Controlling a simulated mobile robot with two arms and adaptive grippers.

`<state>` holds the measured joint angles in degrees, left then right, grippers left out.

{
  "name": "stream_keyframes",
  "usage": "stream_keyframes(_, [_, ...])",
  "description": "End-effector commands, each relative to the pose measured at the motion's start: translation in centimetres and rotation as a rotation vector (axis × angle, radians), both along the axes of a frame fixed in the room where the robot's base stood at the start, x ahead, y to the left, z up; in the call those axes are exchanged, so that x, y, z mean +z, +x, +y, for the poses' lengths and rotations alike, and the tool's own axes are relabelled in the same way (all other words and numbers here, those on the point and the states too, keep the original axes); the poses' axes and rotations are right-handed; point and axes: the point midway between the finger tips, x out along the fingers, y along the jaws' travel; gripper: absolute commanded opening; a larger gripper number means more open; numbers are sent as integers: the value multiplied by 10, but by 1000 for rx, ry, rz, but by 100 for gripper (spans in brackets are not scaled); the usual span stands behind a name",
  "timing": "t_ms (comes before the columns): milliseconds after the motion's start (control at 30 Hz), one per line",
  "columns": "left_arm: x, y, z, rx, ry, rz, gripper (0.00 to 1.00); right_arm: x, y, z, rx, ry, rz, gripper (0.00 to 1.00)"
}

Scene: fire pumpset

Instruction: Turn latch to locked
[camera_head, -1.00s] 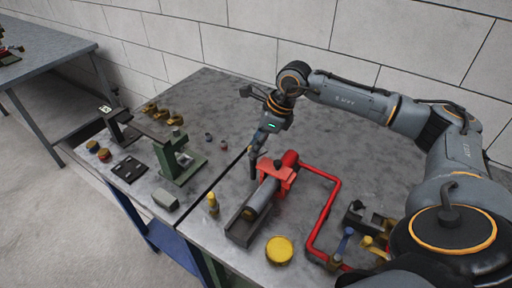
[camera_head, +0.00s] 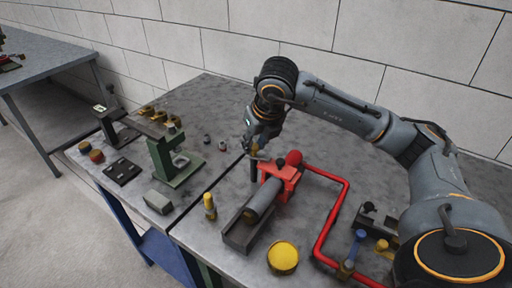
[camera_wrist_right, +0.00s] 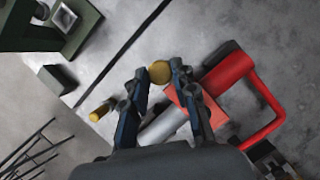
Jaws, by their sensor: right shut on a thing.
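The part I take for the latch is a round brass-coloured piece (camera_wrist_right: 159,72) between the fingertips in the right wrist view. Its lower part and any lock marking are hidden, so I cannot tell its setting. My right gripper (camera_wrist_right: 157,76) is shut on this piece. In the head view the right gripper (camera_head: 257,147) points down just left of the red clamp block (camera_head: 283,174). A dark upright post (camera_head: 254,172) shows below the fingers. The red block sits over a grey cylinder (camera_head: 263,198) in a dark trough. My left gripper is not in view.
A red pipe (camera_head: 334,217) runs right of the block and toward the front. A yellow disc (camera_head: 283,257), a yellow-topped fitting (camera_head: 210,206) and a green press (camera_head: 169,155) stand nearby. The table's back right is clear.

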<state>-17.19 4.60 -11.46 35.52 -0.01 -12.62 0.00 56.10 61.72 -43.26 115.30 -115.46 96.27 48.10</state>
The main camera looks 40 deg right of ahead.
Motion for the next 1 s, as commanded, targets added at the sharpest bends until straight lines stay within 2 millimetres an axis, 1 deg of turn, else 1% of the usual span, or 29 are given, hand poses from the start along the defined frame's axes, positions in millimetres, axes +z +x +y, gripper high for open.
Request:
stream_keyframes(33, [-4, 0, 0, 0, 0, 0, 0, -1, 1, 1, -35, 1, -3, 0])
stream_keyframes(100, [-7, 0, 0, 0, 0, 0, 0, -1, 1, 2, -87, 1, -2, 0])
stream_keyframes(400, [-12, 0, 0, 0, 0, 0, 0, 0, 1, 2, -241, 1, -1, 0])
stream_keyframes(667, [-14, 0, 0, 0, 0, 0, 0, 0, 1, 3, -291, 2, 0, 0])
stream_keyframes(1000, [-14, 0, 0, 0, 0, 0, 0, 0, 1, 2, -295, 0, 0, 0])
